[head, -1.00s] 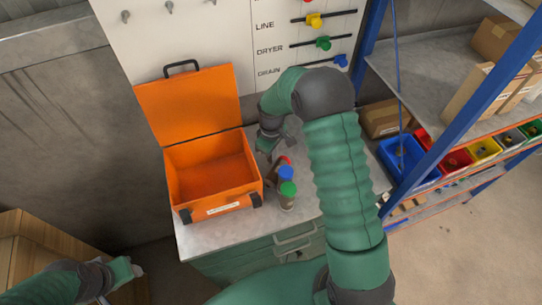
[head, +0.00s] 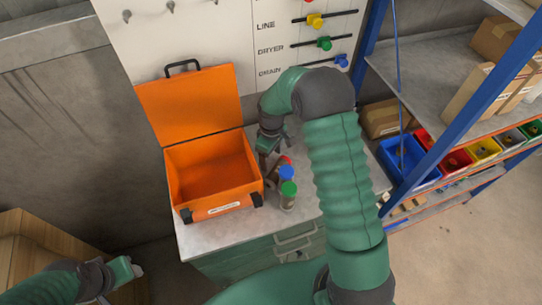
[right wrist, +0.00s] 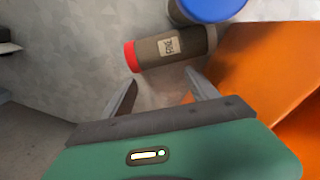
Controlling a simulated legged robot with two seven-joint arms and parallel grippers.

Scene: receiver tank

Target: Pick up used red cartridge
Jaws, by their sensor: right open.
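The red-capped cartridge (right wrist: 172,48) has a dark body with a pale label. In the right wrist view it shows side-on and seems to lie on its side, its red end to the left. In the head view its red cap (head: 286,160) shows beside the blue cap. My right gripper (right wrist: 160,88) is open and empty, its fingertips just short of the cartridge body. In the head view this gripper (head: 268,154) is between the orange case and the cartridges. My left gripper (head: 136,270) is low at the left, too small to judge.
The blue-capped cartridge (head: 287,173) stands against or close to the red one, with the green-capped cartridge (head: 288,189) in front. The open orange case (head: 213,175) is at the left on the grey bench top (head: 205,232). A shelf with bins (head: 405,155) is at the right.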

